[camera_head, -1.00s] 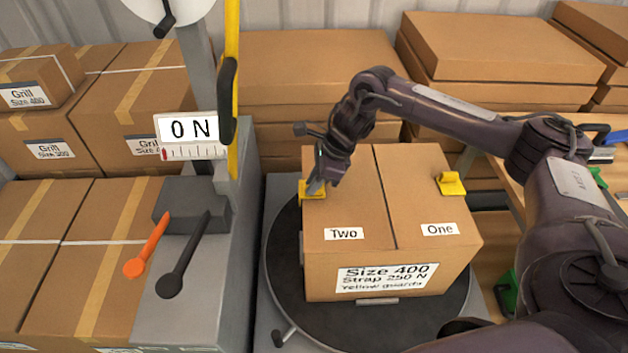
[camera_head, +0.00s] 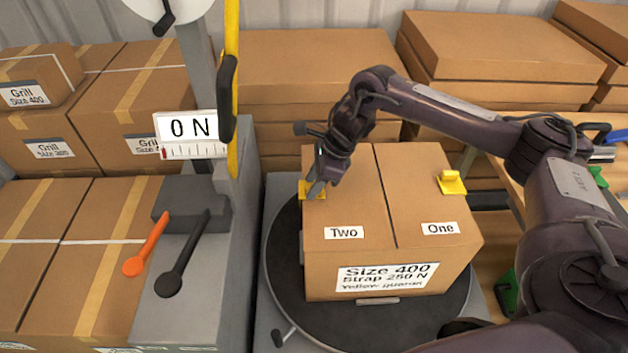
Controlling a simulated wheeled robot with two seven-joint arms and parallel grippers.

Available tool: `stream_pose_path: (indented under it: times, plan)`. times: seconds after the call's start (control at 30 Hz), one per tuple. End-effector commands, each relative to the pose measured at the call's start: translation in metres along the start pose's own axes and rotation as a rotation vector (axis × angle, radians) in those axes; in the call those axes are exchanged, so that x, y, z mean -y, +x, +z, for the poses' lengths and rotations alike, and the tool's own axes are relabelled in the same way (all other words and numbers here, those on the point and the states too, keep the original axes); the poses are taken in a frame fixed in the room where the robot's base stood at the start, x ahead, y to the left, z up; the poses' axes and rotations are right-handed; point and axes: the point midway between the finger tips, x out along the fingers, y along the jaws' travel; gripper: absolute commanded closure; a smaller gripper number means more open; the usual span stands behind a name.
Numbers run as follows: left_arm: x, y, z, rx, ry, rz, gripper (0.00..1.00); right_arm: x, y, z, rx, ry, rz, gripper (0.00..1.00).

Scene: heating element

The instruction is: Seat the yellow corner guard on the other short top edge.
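The carton (camera_head: 346,215) labelled "Two" and "One" stands on a dark round turntable (camera_head: 283,305). One yellow corner guard (camera_head: 452,183) sits on the carton's right short top edge. Another yellow corner guard (camera_head: 306,190) is at the left short top edge. My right gripper (camera_head: 316,188) reaches down over that edge, with its fingertips at the left guard and partly covering it. Whether the fingers are closed on the guard is too small to tell. My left gripper is out of view.
A grey post with a yellow strap (camera_head: 232,60) and a "0 N" display (camera_head: 193,129) stands left of the turntable. An orange lever (camera_head: 147,243) and a black lever (camera_head: 183,252) are on the grey stand. Stacked cartons (camera_head: 310,80) fill the back.

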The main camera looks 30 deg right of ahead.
Motion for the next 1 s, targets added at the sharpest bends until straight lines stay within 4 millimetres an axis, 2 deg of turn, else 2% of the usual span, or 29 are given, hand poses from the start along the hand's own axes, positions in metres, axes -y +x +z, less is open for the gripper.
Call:
stream_pose_path:
  times: [0.27,0.6,0.7,1.0]
  plan:
    - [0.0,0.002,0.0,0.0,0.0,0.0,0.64,0.001,-0.007,0.0,0.001,-0.001,-0.002,0.61]
    - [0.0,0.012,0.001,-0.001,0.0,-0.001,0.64,0.001,-0.061,0.0,0.001,-0.001,-0.003,0.61]
    - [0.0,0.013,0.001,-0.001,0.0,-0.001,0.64,0.001,-0.072,0.0,0.001,0.0,-0.001,0.61]
    - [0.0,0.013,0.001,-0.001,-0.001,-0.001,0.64,0.0,-0.078,0.0,0.0,0.0,0.0,0.61]
